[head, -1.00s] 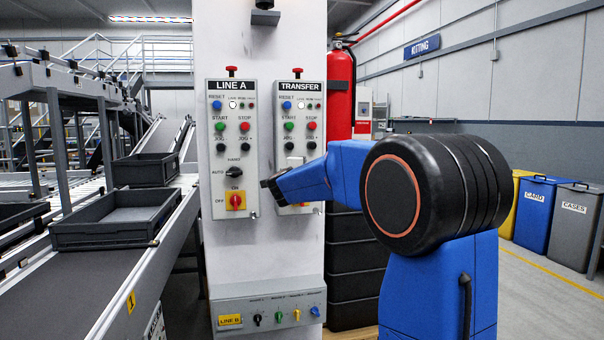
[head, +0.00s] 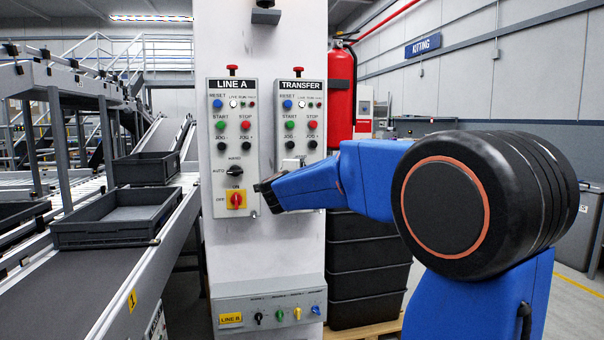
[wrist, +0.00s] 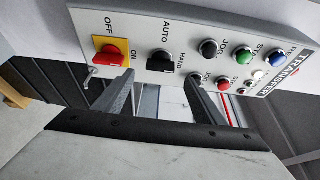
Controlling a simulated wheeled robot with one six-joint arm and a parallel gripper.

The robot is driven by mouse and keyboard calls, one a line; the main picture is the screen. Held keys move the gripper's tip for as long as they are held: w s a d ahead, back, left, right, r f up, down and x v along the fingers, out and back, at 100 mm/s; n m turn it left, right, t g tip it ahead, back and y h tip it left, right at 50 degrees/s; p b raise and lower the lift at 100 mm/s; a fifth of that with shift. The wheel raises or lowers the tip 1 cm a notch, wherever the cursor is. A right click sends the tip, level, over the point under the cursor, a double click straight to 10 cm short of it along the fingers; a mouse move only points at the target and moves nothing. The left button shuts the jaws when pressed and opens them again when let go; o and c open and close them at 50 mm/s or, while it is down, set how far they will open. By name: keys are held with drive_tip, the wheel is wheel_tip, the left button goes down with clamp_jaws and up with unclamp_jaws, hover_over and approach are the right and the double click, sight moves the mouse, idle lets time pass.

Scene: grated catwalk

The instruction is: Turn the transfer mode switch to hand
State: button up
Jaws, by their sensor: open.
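The transfer panel (head: 312,92) is on the white column, right of the Line A panel. In the wrist view its black mode switch (wrist: 160,62) sits between the AUTO and HAND labels. I cannot tell clearly which label its handle points at. My gripper (wrist: 160,76) is open, with one finger on each side of the switch in the picture. The fingers look apart from it; the remaining gap is hard to judge. In the head view my gripper (head: 262,196) is in front of the lower transfer panel and hides the switch.
A red-and-yellow OFF/ON switch (wrist: 112,50) is close beside one finger. Black, green and red buttons lie on the other side. The Line A panel (head: 214,130) has a similar black switch (head: 235,171). A lower Line B box (head: 262,293) juts from the column.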

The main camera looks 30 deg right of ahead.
drive_tip(key=v, duration=1)
drive_tip(key=shift+s, duration=0.3)
drive_tip(key=shift+a, duration=0.15)
